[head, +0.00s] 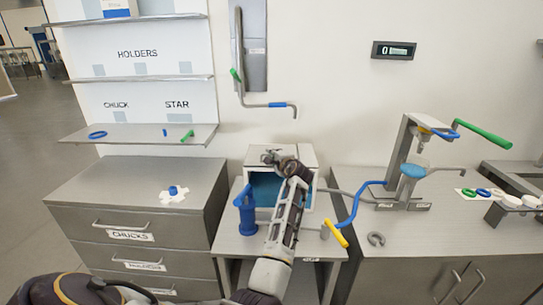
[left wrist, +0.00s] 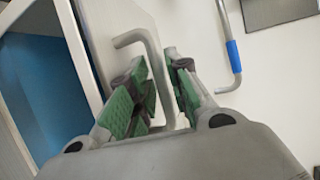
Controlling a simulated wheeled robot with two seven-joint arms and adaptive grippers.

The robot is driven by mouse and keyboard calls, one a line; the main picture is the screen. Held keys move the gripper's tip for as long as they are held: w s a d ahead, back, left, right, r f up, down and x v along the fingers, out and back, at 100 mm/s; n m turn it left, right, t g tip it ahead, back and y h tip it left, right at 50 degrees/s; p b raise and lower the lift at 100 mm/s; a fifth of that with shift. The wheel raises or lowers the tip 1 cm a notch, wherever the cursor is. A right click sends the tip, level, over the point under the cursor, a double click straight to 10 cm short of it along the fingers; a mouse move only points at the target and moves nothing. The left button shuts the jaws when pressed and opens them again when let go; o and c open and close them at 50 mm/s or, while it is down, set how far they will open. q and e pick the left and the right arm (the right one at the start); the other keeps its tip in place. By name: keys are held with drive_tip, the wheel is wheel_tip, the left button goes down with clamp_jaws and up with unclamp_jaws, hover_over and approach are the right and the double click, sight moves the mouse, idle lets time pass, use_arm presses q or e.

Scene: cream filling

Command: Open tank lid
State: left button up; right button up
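The tank is a white box with a blue front (head: 265,188) standing on the low grey cabinet; it also shows at the left of the left wrist view (left wrist: 45,95). My left gripper (head: 272,157) is above the tank's top at its front, with my forearm covering part of the box. In the left wrist view my left gripper (left wrist: 158,62) has its green-padded fingers apart. A grey bent handle (left wrist: 150,45) runs between them, and I cannot tell whether a pad touches it. The lid's edge is not clearly visible. My right gripper is not in view.
A pipe with a blue section (head: 355,205) and a yellow handle (head: 336,232) are close on the right. A wall pipe (head: 262,104) hangs above. The drawer cabinet top (head: 110,180) is mostly clear.

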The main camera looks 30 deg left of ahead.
use_arm(q)
drive_tip(key=shift+r, duration=0.1)
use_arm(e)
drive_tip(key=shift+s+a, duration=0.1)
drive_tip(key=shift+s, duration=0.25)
use_arm(q)
clamp_jaws()
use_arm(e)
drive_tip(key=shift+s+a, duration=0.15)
